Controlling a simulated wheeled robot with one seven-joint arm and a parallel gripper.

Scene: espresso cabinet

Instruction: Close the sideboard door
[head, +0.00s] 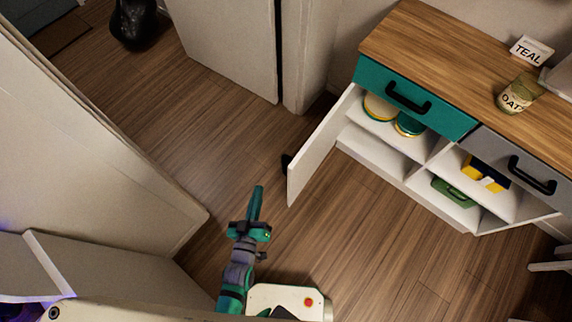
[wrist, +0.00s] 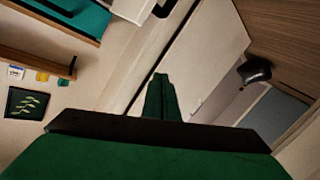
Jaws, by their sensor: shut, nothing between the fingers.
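The sideboard (head: 384,184) stands at the right in the head view, with a wooden top, a teal drawer and a grey drawer. Its white door (head: 322,147) stands open, swung out from the left end over the floor. A dark handle (head: 286,163) shows at the door's far side. My gripper (head: 258,190) is shut and empty, left of and below the door in the picture, apart from it. In the wrist view my gripper (wrist: 160,82) shows shut fingers, with no sideboard door clearly recognisable beyond them.
Jars (head: 379,107), a yellow box (head: 485,175) and a green case (head: 454,192) lie on the open shelves. An OATS jar (head: 515,95) and a TEAL sign (head: 531,50) stand on top. Bare floor (head: 190,135) lies left of the door, beyond which is a pale wall (head: 85,125).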

